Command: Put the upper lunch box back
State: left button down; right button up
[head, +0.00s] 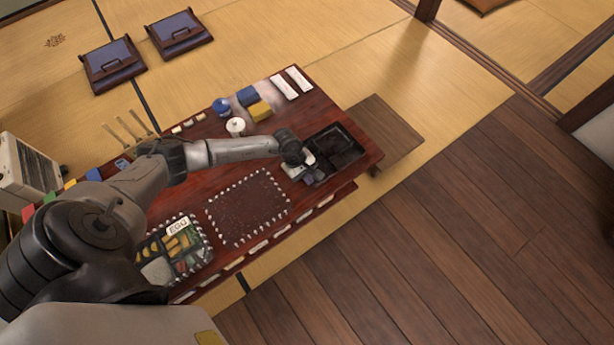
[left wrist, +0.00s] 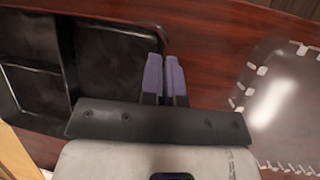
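The black lunch box (head: 345,146), with compartments, sits at the right end of the low red-brown table and looks empty. My left gripper (head: 309,178) is at its near-left side. In the left wrist view, the gripper's purple fingers (left wrist: 165,75) are close together at the right wall of the black box (left wrist: 112,58), one on each side of a thin dark strip that looks like this wall. Another box (head: 178,248), filled with food and labelled EGG, is at the table's left end. My right gripper is not in view.
A clear sheet or lid with white edge marks (head: 248,208) lies mid-table; it also shows in the left wrist view (left wrist: 285,105).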

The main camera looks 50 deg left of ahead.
pick_arm(q)
jog(key=shift+f, duration=0.2)
jog(key=c, duration=1.4)
grip_release()
jog(key=shift+o, duration=0.2)
jog(key=shift+r, duration=0.1)
